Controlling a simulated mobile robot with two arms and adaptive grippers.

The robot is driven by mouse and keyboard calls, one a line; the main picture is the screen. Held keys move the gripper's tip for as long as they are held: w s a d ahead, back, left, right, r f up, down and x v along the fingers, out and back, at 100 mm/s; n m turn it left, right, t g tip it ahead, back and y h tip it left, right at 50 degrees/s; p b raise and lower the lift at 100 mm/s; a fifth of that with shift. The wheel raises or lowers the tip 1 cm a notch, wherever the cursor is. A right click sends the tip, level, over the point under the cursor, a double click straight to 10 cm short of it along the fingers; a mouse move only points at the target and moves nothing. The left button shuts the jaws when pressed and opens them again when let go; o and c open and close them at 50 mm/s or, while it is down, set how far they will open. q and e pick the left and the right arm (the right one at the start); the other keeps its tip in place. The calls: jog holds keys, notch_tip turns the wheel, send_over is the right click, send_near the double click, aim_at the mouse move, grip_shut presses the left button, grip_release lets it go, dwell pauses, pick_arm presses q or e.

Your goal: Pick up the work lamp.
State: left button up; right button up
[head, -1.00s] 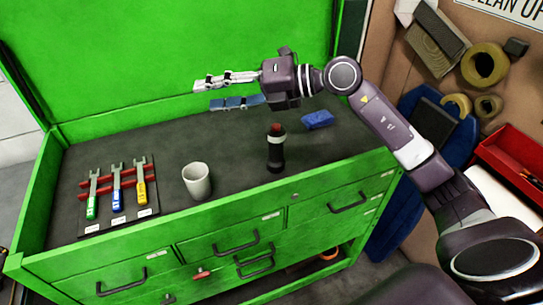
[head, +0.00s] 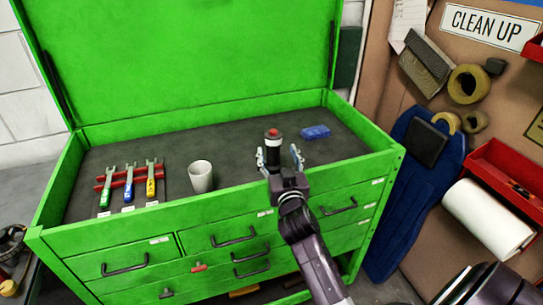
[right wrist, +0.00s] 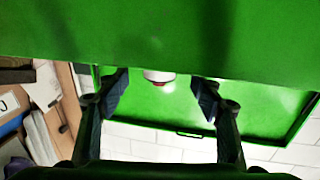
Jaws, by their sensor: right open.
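The work lamp (head: 273,152), a dark upright cylinder with a white band and red top, stands on the grey surface inside the green chest. My right gripper (head: 279,158) is open at the chest's front edge, its fingers to either side of the lamp in the picture. The right wrist view shows the lamp's white and red end (right wrist: 158,77) centred between the open fingers (right wrist: 163,85), apart from both. The rest of the lamp is hidden there behind a green panel. My left gripper is not in view.
Several wrenches rest on a red rack (head: 129,178) at the left. The green front rim (head: 225,205) borders the surface.

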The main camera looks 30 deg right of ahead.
aim_at(275, 143)
jog(key=shift+w+d+r, duration=0.1)
jog(key=shift+w+d, duration=0.15)
jog(key=shift+w, duration=0.35)
jog(key=shift+w+d+p, duration=0.15)
jog(key=shift+w+p, duration=0.15)
jog(key=shift+p, duration=0.05)
jog(key=x, duration=0.1)
jog(key=p+x, duration=0.1)
jog(key=x, duration=0.1)
jog(key=shift+w+d+r, duration=0.1)
jog(key=shift+w+r, duration=0.15)
jog(key=shift+w, duration=0.1)
jog(key=shift+w+d+f, duration=0.15)
jog(key=shift+w, duration=0.15)
jog(key=shift+s, duration=0.1)
jog(key=shift+c, duration=0.3)
jog(key=shift+c, duration=1.2)
grip_shut()
